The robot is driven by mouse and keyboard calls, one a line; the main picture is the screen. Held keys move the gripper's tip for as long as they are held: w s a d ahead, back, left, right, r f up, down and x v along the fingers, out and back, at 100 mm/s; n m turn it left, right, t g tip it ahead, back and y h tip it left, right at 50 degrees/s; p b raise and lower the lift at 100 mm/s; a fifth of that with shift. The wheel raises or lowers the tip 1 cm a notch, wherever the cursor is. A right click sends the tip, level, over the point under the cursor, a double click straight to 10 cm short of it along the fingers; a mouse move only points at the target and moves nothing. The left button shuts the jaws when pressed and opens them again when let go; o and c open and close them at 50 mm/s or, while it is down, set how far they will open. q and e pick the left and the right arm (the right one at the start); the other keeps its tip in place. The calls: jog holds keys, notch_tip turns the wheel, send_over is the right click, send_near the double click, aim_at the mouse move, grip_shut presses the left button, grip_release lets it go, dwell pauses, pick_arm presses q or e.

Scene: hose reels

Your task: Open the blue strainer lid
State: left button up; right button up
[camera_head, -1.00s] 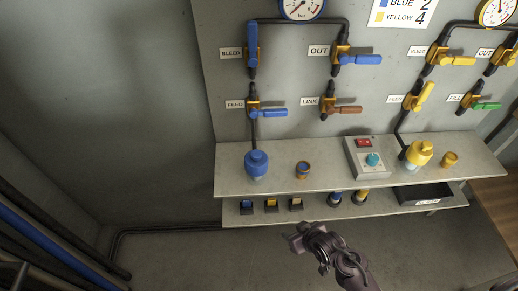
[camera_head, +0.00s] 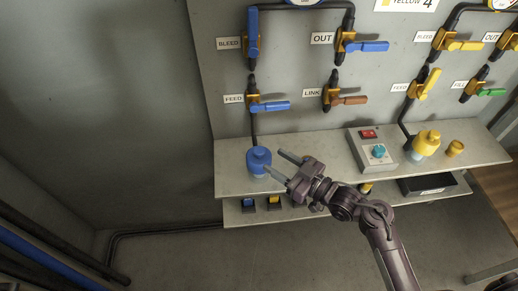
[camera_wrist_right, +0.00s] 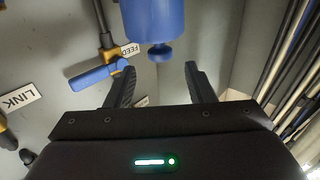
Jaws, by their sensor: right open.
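The blue strainer (camera_head: 259,161) stands upright on the upper shelf, its lid on top with a small knob. My right gripper (camera_head: 275,161) is open just to its right in the head view, fingers pointing left toward it. In the right wrist view, the blue strainer lid (camera_wrist_right: 152,18) and its knob (camera_wrist_right: 160,53) show beyond and between the open fingers of my right gripper (camera_wrist_right: 159,68). Whether a finger touches the lid cannot be told; nothing is held. My left gripper is not in view.
The blue feed valve handle (camera_head: 270,106) is above the strainer, also in the wrist view (camera_wrist_right: 98,75). A grey box with a teal knob (camera_head: 378,151) and a yellow strainer (camera_head: 425,144) stand right on the shelf (camera_head: 232,180). Pipes run at far left.

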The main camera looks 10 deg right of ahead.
aim_at(264, 154)
jog(key=p+x, duration=0.1)
jog(key=x, duration=0.6)
jog(key=shift+c, duration=0.4)
grip_shut()
